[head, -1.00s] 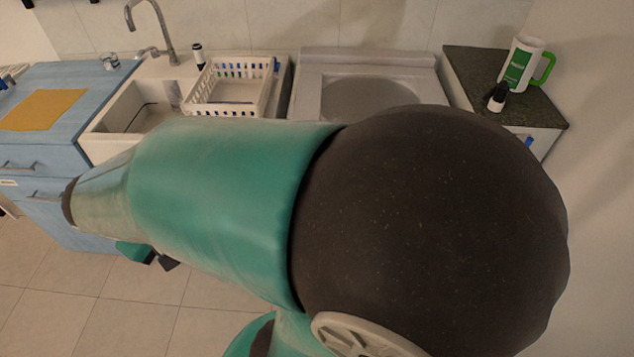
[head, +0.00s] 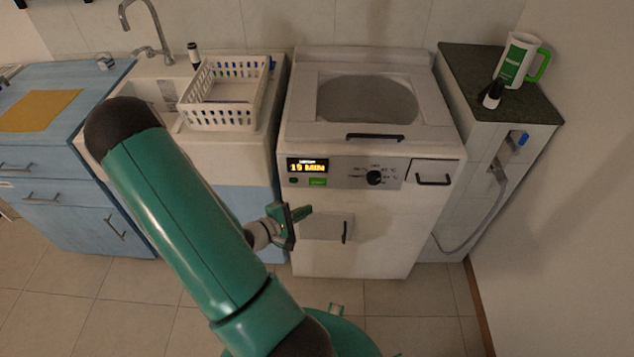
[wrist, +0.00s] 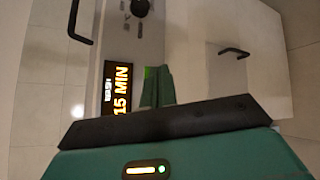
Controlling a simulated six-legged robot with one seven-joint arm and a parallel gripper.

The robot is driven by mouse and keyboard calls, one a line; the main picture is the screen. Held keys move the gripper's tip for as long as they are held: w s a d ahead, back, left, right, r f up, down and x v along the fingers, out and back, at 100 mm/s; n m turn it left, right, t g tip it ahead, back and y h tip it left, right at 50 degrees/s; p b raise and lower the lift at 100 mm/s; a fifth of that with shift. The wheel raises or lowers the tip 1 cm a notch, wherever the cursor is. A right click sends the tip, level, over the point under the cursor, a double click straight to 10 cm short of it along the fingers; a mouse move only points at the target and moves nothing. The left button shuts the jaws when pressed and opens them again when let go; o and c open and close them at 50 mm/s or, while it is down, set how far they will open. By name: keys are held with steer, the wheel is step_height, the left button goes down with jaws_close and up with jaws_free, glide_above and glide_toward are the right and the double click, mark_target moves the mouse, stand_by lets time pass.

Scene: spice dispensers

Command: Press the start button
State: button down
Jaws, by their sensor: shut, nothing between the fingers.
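A white washing machine (head: 350,235) stands in the middle of the head view. Its front panel has a lit display (head: 308,166) reading minutes; in the wrist view the display (wrist: 119,90) reads 15 MIN. My gripper (head: 306,212) is shut and empty, a little below and left of the green button. In the wrist view my fingertips (wrist: 157,70) point at the panel beside the display. I cannot tell whether they touch it.
A dark knob (head: 374,177) and a drawer handle (head: 433,179) are right of the button. A lid handle (head: 375,137) sits above, and a small hatch (head: 326,227) below. A sink with a white basket (head: 222,115) is left. A hose (head: 490,215) hangs right.

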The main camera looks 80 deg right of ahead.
steer(key=s+f, duration=0.1)
steer(key=s+d+f+n, duration=0.1)
steer(key=shift+s+f, duration=0.1)
steer(key=shift+f, duration=0.25)
glide_toward(323, 184)
steer(key=shift+s+a+x, duration=0.1)
steer(key=shift+s+x, duration=0.05)
steer(key=shift+x, duration=0.65)
steer(key=shift+s+a+x, duration=0.15)
steer(key=shift+x, duration=0.7)
steer(key=shift+s+a+x, duration=0.1)
steer(key=shift+s+x, duration=0.05)
steer(key=shift+x, duration=0.65)
steer(key=shift+d+f, duration=0.15)
steer(key=shift+d, duration=0.05)
steer(key=shift+w+d, duration=0.1)
steer(key=shift+d, duration=0.1)
steer(key=shift+w+d, duration=0.1)
steer(key=shift+d, duration=0.3)
stand_by(0.8)
steer(key=shift+a, duration=0.8)
